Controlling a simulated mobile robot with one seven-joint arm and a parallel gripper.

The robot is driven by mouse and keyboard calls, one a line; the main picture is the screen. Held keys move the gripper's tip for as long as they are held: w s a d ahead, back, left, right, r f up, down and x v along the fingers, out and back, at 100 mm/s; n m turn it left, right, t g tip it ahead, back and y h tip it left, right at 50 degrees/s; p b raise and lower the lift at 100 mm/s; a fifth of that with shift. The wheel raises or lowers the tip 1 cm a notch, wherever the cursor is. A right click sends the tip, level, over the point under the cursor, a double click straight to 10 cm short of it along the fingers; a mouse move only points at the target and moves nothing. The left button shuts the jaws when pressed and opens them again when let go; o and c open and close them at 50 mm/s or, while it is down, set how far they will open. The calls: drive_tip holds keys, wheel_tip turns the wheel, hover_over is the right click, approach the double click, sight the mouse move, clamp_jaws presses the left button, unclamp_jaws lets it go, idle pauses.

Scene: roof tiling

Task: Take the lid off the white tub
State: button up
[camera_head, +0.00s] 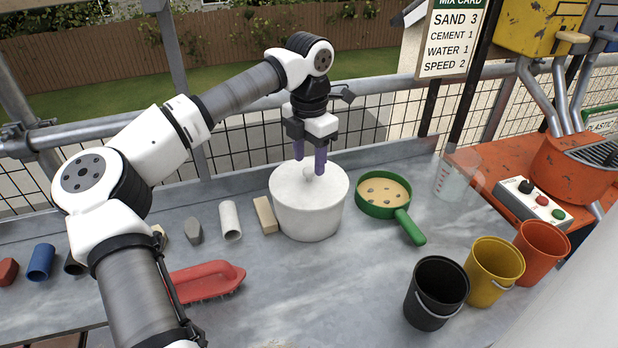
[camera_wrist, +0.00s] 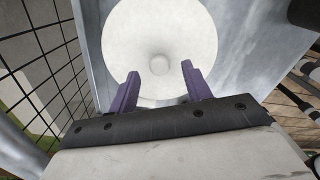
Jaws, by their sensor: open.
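The white tub (camera_head: 308,216) stands upright on the grey work table. Its round white lid (camera_head: 328,190) lies on top, with a small knob in the middle. In the wrist view the lid (camera_wrist: 150,25) shows from above, with the knob (camera_wrist: 160,64) between and a little beyond the purple fingers. My gripper (camera_head: 309,166) is just above the lid, pointing down. In the wrist view my gripper (camera_wrist: 158,75) is open, with a wide gap between its fingers and nothing held. I cannot tell whether the fingertips touch the lid.
A green sieve (camera_head: 383,195) stands close to the tub's right. A wooden block (camera_head: 265,214) and a pale tube (camera_head: 230,220) are close to its left. A red brush (camera_head: 205,282) lies in front. Black (camera_head: 437,292), yellow (camera_head: 493,270) and orange (camera_head: 541,250) buckets stand at right.

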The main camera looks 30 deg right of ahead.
drive_tip(key=shift+f, duration=1.15)
drive_tip(key=c, duration=1.1)
drive_tip(key=shift+o, duration=0.2)
drive_tip(key=shift+r, duration=0.1)
